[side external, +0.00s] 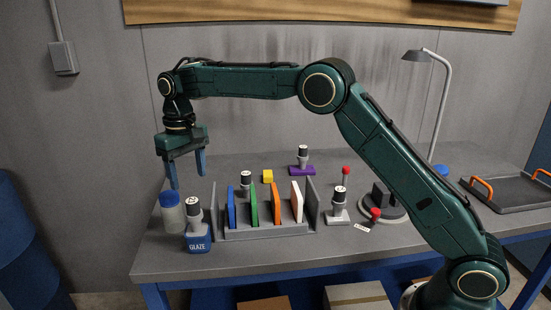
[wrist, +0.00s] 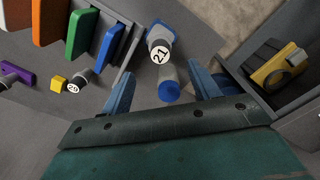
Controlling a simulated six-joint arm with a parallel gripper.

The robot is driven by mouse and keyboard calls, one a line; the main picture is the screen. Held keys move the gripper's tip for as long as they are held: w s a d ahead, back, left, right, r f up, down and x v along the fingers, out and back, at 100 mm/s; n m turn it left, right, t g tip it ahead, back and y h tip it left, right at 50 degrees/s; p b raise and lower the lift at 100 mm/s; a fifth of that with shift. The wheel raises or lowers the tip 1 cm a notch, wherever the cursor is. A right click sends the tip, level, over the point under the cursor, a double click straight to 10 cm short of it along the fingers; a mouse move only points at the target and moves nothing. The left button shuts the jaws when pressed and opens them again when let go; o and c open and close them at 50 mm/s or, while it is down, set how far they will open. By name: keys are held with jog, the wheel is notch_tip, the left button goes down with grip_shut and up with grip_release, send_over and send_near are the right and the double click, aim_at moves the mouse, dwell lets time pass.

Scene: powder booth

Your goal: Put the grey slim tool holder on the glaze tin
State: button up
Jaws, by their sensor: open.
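The glaze tin (side external: 198,240) is blue with a white GLAZE label and stands at the front left of the bench. A grey slim tool holder (side external: 195,215) with a black band and a white top stands upright on it. In the wrist view the holder's white top reads 21 (wrist: 160,53), with the blue tin (wrist: 158,23) partly showing beyond it. My gripper (side external: 188,182) is open and empty, above and slightly left of the holder, not touching it.
A blue-lidded jar (side external: 171,214) stands close left of the tin. A rack (side external: 268,233) with coloured panels is just right. Other tool holders stand behind the rack (side external: 246,183), on a purple base (side external: 302,158) and on a pale base (side external: 339,207). A yellow cube (side external: 267,176) lies behind.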

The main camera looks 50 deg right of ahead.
dwell(0.4)
jog(key=shift+s+d+r, duration=0.2)
jog(key=shift+s+r, duration=0.15)
jog(key=shift+r, duration=0.2)
jog(key=s+d+r+t, duration=0.1)
jog(key=s+d+r, duration=0.2)
jog(key=s+r, duration=0.45)
jog(key=s+d+r+t, duration=0.2)
jog(key=s+d+r, duration=0.15)
jog(key=s, duration=0.65)
jog(key=s+d+f+t, duration=0.1)
jog(key=s+f, duration=0.2)
jog(key=s, duration=0.7)
jog(key=s+d+f+t, duration=0.1)
jog(key=s+d+f, duration=0.1)
jog(key=s, duration=0.9)
jog(key=shift+s+d+f+t, duration=0.2)
jog(key=shift+s+f+t, duration=0.1)
jog(key=shift+f, duration=0.15)
